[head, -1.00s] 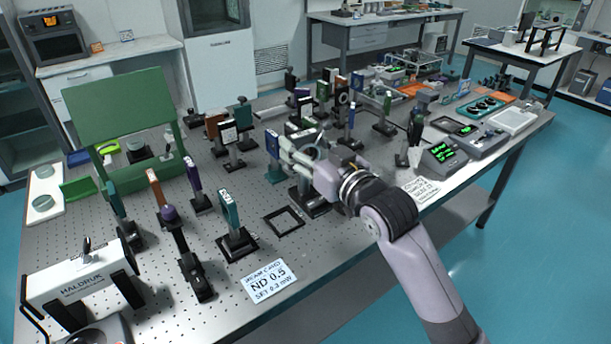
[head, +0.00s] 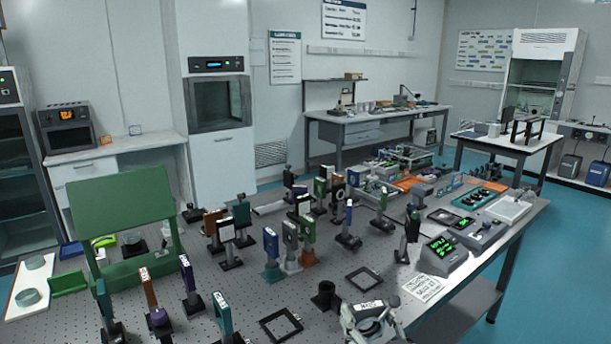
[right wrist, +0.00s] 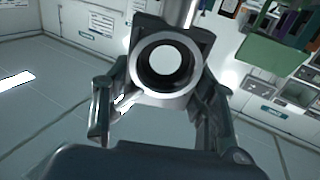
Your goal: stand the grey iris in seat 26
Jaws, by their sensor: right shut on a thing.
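My right gripper (head: 368,322) is at the bottom edge of the head view, shut on the grey iris (head: 369,328), a round ring with an opening. In the right wrist view the iris (right wrist: 168,66) sits between the fingers (right wrist: 165,110), with a bright opening and a metal post running up out of the picture. It is held above the near part of the table; its lower part is cut off in the head view. Two empty square frames (head: 364,268) (head: 268,323) lie on the table. I cannot read which is seat 26. My left gripper is not in view.
A short black holder (head: 325,298) stands between the square frames. Several upright mounted optics (head: 271,243) crowd the table behind. A green-lit meter (head: 441,250) and a printed card (head: 423,288) lie to the right. A green panel (head: 122,215) stands at left.

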